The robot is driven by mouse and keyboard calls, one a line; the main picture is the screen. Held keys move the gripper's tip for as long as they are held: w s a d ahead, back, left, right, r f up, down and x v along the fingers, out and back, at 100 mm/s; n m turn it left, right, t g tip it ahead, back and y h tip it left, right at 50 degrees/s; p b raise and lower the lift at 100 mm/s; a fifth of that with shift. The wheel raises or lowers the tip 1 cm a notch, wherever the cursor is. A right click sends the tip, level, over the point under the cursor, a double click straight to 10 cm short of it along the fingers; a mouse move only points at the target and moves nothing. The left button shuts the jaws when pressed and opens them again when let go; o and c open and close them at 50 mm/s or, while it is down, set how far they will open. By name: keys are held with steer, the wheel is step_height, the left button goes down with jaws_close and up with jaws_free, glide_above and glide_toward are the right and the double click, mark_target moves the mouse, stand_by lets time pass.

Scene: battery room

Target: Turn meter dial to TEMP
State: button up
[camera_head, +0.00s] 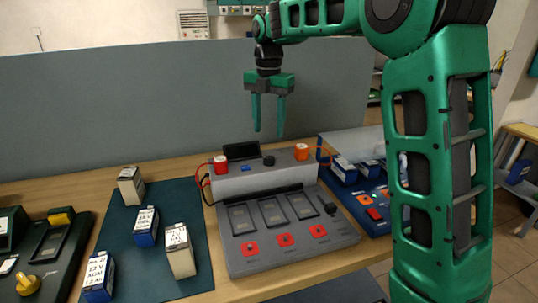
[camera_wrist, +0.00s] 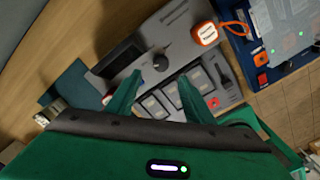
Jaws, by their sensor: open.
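The grey meter unit (camera_head: 262,181) stands on the wooden bench. Its black dial (camera_head: 268,160) is on the top, right of a dark display (camera_head: 241,151). In the wrist view the dial (camera_wrist: 160,63) lies just beyond and between my fingertips, left of an orange-and-white plug (camera_wrist: 205,33). My gripper (camera_head: 268,134) points down above the meter, open and empty, apart from the dial. In the wrist view its two green fingers (camera_wrist: 159,80) are spread. The dial's markings and pointer setting are too small to read.
Red (camera_head: 221,166) and orange (camera_head: 301,152) plugs with cables flank the dial. A grey tray (camera_head: 287,232) with several slots lies in front. Several batteries (camera_head: 180,250) stand on the mat to the left. A blue unit (camera_head: 372,197) stands to the right, partly behind my arm.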

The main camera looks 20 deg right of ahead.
mark_target(269, 157)
step_height(269, 157, down, 10)
steer(key=shift+d+r, duration=0.1)
stand_by(0.4)
